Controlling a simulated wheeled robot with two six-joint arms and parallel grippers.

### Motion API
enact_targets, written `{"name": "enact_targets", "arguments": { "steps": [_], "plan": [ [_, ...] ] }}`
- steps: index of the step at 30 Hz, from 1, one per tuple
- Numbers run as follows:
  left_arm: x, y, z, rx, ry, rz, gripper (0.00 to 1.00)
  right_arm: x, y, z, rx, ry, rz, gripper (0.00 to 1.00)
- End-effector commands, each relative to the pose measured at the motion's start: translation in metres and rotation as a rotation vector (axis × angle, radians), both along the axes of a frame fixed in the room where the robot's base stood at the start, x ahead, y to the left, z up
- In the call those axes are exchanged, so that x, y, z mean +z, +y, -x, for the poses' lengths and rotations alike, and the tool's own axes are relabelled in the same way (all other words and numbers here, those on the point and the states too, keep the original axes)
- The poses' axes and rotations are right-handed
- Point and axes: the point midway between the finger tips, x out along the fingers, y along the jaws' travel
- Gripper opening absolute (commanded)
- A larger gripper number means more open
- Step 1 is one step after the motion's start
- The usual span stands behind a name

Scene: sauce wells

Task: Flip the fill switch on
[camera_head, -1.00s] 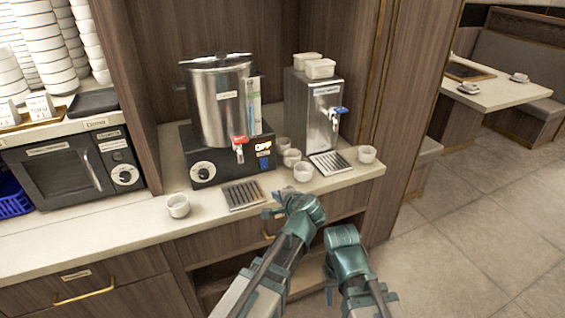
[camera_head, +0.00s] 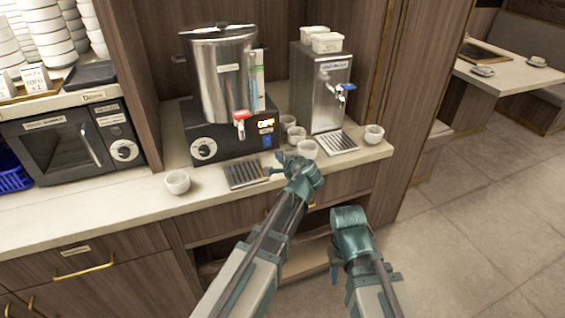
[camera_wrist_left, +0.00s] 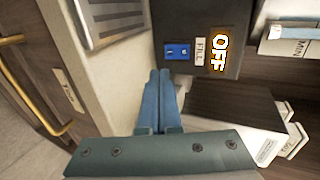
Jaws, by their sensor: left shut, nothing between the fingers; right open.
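The fill switch (camera_head: 267,142) is a small blue rocker on the front of the black base (camera_head: 222,152) under the steel urn (camera_head: 222,82). In the left wrist view the blue switch (camera_wrist_left: 177,51) sits beside a FILL label, with a lit OFF display (camera_wrist_left: 221,53) next to it.
A red-handled tap (camera_head: 240,122) and drip grille (camera_head: 245,174) are near the switch. Several white cups stand around, one (camera_head: 307,149) close behind my left gripper. A steel dispenser (camera_head: 320,88) with a blue tap is on the right. The counter edge runs below.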

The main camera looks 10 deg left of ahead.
Motion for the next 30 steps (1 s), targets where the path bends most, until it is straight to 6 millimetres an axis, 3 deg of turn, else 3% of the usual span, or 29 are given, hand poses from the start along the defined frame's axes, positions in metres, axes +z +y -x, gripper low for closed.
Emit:
{"name": "enact_targets", "arguments": {
  "steps": [6, 12, 30],
  "plan": [
    [-0.021, 0.023, -0.036, 0.001, 0.0, 0.0, 0.0, -0.022, 0.0, 0.0, 0.0, 0.0, 0.0, 0.5],
    [-0.022, 0.038, -0.057, 0.0, -0.001, 0.001, 0.0, -0.022, 0.0, 0.0, 0.0, 0.0, 0.0, 0.5],
    [-0.023, 0.045, -0.067, 0.0, 0.0, 0.0, 0.0, -0.023, 0.0, 0.0, 0.0, 0.0, 0.0, 0.5]
  ]
}}
